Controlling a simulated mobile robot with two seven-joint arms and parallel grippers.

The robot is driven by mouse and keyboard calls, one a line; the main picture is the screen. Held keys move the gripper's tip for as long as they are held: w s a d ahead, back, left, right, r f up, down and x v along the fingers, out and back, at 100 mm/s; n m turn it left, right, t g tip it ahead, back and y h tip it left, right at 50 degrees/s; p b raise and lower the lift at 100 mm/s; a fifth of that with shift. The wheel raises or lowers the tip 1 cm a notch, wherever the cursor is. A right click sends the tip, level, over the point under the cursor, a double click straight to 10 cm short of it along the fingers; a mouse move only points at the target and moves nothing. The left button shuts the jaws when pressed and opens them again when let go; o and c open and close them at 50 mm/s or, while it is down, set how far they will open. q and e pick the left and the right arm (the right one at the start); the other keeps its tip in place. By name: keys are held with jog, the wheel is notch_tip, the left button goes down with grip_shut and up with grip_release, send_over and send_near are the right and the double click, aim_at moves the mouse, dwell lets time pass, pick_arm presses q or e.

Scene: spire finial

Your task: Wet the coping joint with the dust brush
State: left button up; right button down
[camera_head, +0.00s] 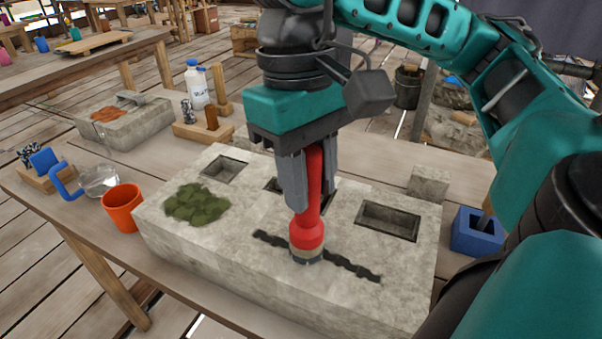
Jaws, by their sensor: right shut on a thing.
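My right gripper (307,178) is shut on the red handle of the dust brush (308,232) and holds it upright over the stone block. The brush's lower end meets the dark, jagged coping joint (350,267) near its middle; the bristles are mostly hidden, so I cannot tell how firmly they touch. The pale stone coping (220,265) has rectangular sockets in its top and a patch of green moss (197,203) at its left. My gripper partly hides the middle socket. My left gripper is not in view.
An orange cup (123,208) and a clear jug with a blue handle (98,181) stand left of the stone. A blue box (476,232) is at the right. Behind are a white bottle (196,84), a wooden holder (203,131) and another stone block (125,124).

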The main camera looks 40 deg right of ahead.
jog(key=shift+s+d, duration=0.1)
jog(key=shift+s, duration=0.05)
jog(key=shift+s+d+r+b, duration=0.1)
jog(key=shift+s+d+b, duration=0.15)
jog(key=shift+s, duration=0.35)
jog(key=shift+s+d+r+b, duration=0.1)
jog(key=shift+s+d+b, duration=0.15)
jog(key=shift+s, duration=0.35)
jog(key=shift+s+f, duration=0.1)
jog(key=shift+s+d+b, duration=0.3)
jog(key=shift+s, duration=0.35)
jog(key=shift+s+d+b, duration=0.25)
jog(key=shift+s+b, duration=0.05)
jog(key=shift+s, duration=0.3)
jog(key=shift+s+d+f+b, duration=0.1)
jog(key=shift+s+d+b, duration=0.2)
jog(key=shift+s+b, duration=0.3)
jog(key=shift+s+d+f+b, duration=0.1)
jog(key=shift+s+d+b, duration=0.25)
jog(key=shift+s, duration=0.45)
jog(key=shift+a, duration=0.1)
